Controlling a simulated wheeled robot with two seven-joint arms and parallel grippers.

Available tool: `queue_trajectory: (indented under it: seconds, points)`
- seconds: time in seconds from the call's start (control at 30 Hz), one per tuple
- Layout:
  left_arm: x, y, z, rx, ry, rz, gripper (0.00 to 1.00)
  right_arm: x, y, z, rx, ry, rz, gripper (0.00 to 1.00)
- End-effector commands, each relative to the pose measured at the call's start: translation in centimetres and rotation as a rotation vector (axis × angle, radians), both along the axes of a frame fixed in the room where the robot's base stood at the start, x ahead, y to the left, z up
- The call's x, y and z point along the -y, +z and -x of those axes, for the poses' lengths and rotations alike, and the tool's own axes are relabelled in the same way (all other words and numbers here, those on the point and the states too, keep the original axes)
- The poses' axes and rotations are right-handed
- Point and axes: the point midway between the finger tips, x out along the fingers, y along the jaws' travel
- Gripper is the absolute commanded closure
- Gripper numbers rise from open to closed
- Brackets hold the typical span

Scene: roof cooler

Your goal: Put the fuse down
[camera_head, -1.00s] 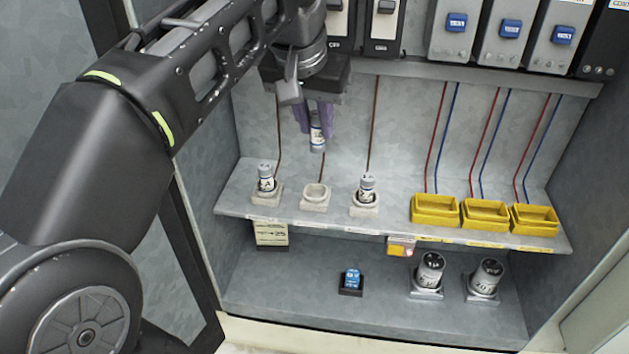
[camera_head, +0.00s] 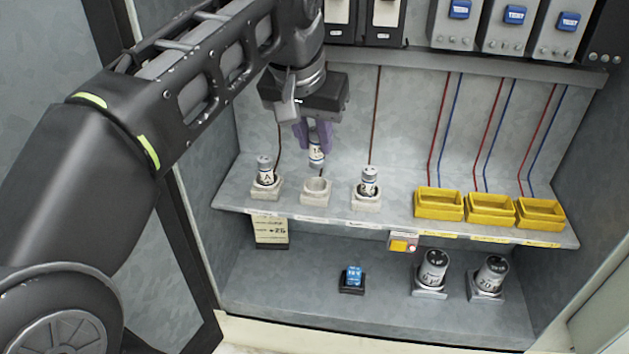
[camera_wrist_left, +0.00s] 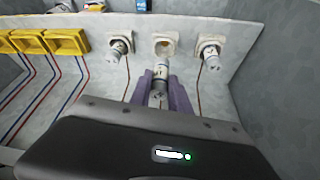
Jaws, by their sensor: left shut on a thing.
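My left gripper (camera_head: 315,140) is shut on a fuse (camera_head: 316,152), a small white and grey cylinder with a printed label, held upright between purple fingers. It is above the empty middle holder (camera_head: 315,190) on the shelf, with a small gap below it. In the left wrist view the fuse (camera_wrist_left: 160,85) is between the fingers, and the empty holder (camera_wrist_left: 164,46) is just beyond it. Two similar fuses stand in the left holder (camera_head: 266,188) and the right holder (camera_head: 368,201). My right gripper is not in view.
Several yellow trays (camera_head: 438,211) line the shelf's right part. Below stand a blue block on a black base (camera_head: 352,279) and two grey capacitors (camera_head: 433,268). A small box with an orange button (camera_head: 401,244) is on the shelf's edge.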

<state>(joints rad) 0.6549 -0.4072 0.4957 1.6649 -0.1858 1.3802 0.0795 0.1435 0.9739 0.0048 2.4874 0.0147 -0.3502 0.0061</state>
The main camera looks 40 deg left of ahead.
Motion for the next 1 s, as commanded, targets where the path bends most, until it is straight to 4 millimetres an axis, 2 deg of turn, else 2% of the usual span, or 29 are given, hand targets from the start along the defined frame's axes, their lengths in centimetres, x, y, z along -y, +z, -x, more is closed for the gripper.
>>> queue_trajectory:
  seconds: [0.03, 0.13, 0.47, 0.8, 1.0]
  points:
    - [-0.1, -0.9, 0.1, -0.001, 0.005, -0.001, 1.00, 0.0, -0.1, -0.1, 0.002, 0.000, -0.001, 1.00]
    - [-0.1, -1.7, 0.1, 0.000, 0.004, 0.000, 1.00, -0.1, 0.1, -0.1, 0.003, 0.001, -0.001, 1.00]
    - [-0.1, -1.9, 0.0, 0.002, 0.003, 0.000, 1.00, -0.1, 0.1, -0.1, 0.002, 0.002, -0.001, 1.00]
    - [-0.1, -5.9, 0.1, 0.000, 0.004, -0.001, 1.00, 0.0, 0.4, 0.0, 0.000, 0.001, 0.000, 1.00]
    - [-0.1, -6.0, 0.0, 0.002, 0.003, 0.000, 1.00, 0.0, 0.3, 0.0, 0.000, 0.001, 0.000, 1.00]
